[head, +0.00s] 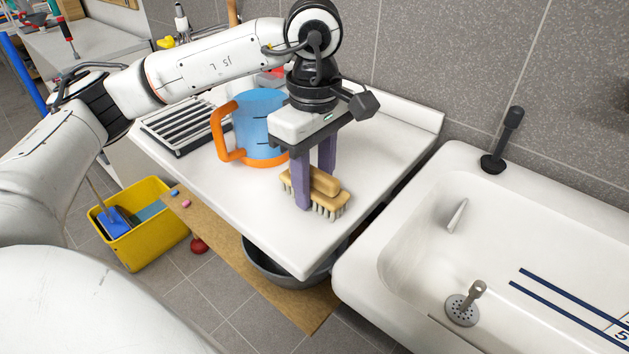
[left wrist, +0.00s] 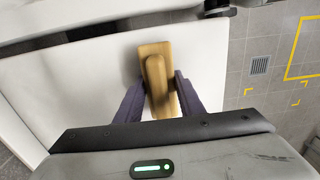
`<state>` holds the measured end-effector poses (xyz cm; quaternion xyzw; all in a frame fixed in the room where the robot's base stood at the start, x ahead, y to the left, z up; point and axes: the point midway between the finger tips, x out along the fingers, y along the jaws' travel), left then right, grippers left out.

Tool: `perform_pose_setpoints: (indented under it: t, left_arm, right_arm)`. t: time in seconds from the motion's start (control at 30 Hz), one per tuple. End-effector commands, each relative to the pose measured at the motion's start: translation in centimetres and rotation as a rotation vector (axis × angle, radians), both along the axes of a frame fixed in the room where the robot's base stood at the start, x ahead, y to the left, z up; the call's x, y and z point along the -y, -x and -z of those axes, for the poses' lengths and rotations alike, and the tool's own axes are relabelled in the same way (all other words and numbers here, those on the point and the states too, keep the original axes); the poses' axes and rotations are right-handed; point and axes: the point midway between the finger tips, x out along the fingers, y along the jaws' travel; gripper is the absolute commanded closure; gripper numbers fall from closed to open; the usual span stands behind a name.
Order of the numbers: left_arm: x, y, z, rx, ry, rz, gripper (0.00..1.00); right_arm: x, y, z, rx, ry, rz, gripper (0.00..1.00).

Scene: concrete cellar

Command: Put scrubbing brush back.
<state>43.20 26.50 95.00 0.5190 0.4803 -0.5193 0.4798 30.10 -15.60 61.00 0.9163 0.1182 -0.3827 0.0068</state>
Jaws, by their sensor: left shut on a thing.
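The scrubbing brush (head: 325,184) has a tan wooden body with a raised grip and pale bristles pointing down. It is over the white counter top (head: 385,130), near the edge by the sink. I cannot tell whether the bristles touch the surface. My left gripper (head: 315,187) points down from above, its two purple fingers shut on the brush's grip. The left wrist view shows the brush (left wrist: 155,60) between the fingers, with white surface behind it. My right gripper is in neither view.
A blue jug (head: 262,128) with an orange handle stands close left of the gripper, beside a slatted rack (head: 178,124). A white sink (head: 400,262) with a black fitting (head: 504,140) lies right. A yellow bucket (head: 138,232) and a grey basin (head: 285,272) are lower down.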

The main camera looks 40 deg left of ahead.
Motion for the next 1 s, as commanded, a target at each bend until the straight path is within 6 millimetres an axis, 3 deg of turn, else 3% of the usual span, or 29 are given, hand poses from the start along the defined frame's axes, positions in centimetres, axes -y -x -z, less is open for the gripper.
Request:
perform_pose_setpoints:
  t: [0.33,0.37,0.47,0.77,0.87,1.0]
  left_arm:
    - [0.0,0.0,0.5,0.002,0.001,0.001,0.86]
    - [0.0,0.0,0.4,0.001,0.001,0.000,0.62]
    - [0.0,0.0,0.3,0.001,0.001,0.000,0.47]
    - [0.0,0.0,0.2,0.001,0.001,0.000,0.47]
    - [0.1,-0.1,-0.4,0.003,0.001,0.000,0.47]
    - [0.1,-0.1,-2.7,0.006,0.002,0.001,0.47]
  right_arm:
    - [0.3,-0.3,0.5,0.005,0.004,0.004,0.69]
    - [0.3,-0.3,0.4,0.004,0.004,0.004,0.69]
    - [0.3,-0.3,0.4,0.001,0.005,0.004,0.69]
    - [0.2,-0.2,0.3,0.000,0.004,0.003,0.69]
    - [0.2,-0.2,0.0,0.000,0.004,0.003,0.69]
    - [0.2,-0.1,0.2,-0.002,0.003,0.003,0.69]
